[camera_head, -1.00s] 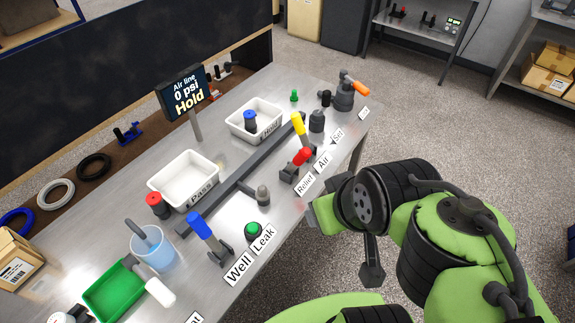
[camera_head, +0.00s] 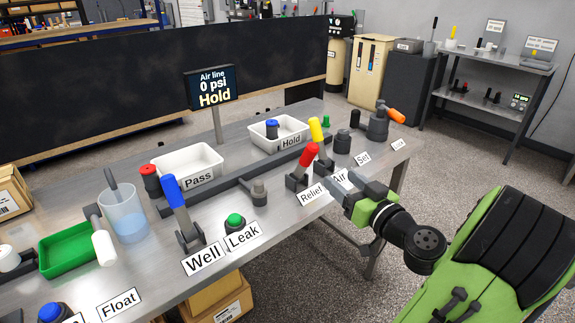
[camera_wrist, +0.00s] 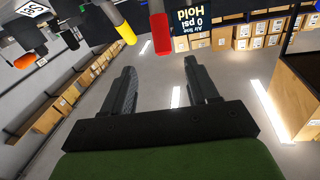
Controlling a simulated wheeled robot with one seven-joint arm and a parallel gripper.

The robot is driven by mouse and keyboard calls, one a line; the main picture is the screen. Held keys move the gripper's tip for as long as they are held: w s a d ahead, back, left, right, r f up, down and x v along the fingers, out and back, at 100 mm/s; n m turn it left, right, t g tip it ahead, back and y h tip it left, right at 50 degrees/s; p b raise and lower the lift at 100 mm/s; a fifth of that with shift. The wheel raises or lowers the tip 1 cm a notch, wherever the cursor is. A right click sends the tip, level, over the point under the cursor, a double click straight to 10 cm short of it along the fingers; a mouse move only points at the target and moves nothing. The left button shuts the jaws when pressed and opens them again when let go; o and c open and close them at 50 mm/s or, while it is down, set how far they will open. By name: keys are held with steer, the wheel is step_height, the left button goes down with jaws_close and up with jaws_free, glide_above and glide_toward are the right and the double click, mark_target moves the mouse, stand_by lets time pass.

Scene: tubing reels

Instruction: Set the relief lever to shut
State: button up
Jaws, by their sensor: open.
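The relief lever has a red handle (camera_head: 309,153) on a dark base behind the "Relief" label (camera_head: 312,195). Its handle stands up, tilted to the right. In the wrist view, which is upside down, the red handle (camera_wrist: 161,32) hangs in from the top, beyond the fingertips. My gripper (camera_head: 341,186) is at the table's front edge by the "Relief" and "Air" labels, partly covering "Air". It is in front and to the right of the red lever, apart from it. In the wrist view my gripper (camera_wrist: 160,80) is open, with nothing between its fingers.
The yellow air lever (camera_head: 317,130) stands close beside the red one. A blue lever (camera_head: 174,192) stands behind the "Well" label. A long dark rail (camera_head: 235,181) runs behind the levers. The display (camera_head: 212,90) reads "Air line 0 psi Hold". Free floor lies right of the table.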

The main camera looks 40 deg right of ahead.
mark_target(306, 150)
steer(key=w, duration=0.5)
steer(key=w+d+p, duration=0.1)
steer(key=w, duration=0.4)
steer(key=w+d, duration=0.1)
steer(key=w, duration=0.4)
steer(key=shift+w+d+r+p, duration=0.1)
steer(key=shift+w+r+p, duration=0.05)
steer(key=shift+w+p, duration=0.15)
jaws_close()
